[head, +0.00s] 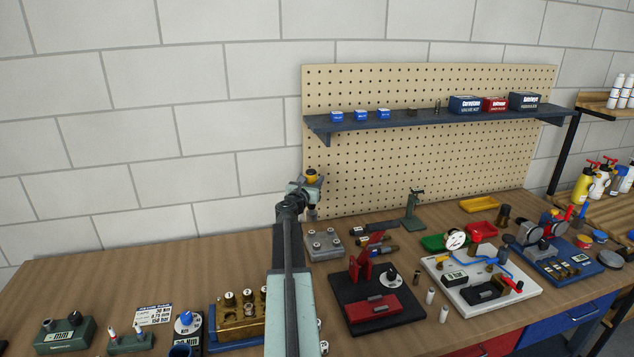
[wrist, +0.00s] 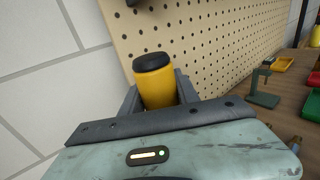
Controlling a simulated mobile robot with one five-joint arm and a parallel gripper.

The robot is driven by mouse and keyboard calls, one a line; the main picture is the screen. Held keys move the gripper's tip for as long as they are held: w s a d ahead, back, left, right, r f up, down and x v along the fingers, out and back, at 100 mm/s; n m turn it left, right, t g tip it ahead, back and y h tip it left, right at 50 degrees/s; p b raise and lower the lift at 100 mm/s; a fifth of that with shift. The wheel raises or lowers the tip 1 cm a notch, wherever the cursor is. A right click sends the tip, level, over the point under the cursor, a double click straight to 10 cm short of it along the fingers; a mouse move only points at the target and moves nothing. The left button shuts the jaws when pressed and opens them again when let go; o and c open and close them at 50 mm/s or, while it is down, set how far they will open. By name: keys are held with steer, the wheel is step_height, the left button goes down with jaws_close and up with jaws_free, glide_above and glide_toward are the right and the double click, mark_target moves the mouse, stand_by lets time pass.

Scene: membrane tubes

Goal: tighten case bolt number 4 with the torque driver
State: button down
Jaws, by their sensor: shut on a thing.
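My gripper (head: 306,184) is shut on the torque driver, whose yellow handle (head: 312,174) stands up from the jaws. In the wrist view the yellow handle with its black cap (wrist: 155,82) sits between the two jaws (wrist: 160,98). A short dark part shows under the gripper in the head view, above the grey case. The grey case (head: 324,252) lies on the bench below, with several bolts on top. Bolt numbers cannot be read, so I cannot tell which is number 4. The driver's tip appears apart from the bolts, but this is hard to judge.
A black fixture with a red clamp (head: 376,300) stands right of the case, near dark screwdriver-like tools (head: 380,250). A green stand (head: 411,222) is behind. A brass block (head: 238,325) is front left. The pegboard (head: 400,160) rises close behind.

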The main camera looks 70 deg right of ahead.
steer(key=shift+f, duration=0.1)
step_height(320, 180, down, 6)
steer(key=b, duration=0.5)
steer(key=shift+r+b, duration=0.25)
steer(key=shift+b, duration=0.05)
steer(key=shift+s+a+f+b, duration=0.1)
steer(key=shift+f+b, duration=0.95)
steer(key=shift+b, duration=0.1)
stand_by(2.1)
step_height(320, 180, up, 6)
steer(key=p, duration=0.6)
steer(key=shift+r, duration=0.1)
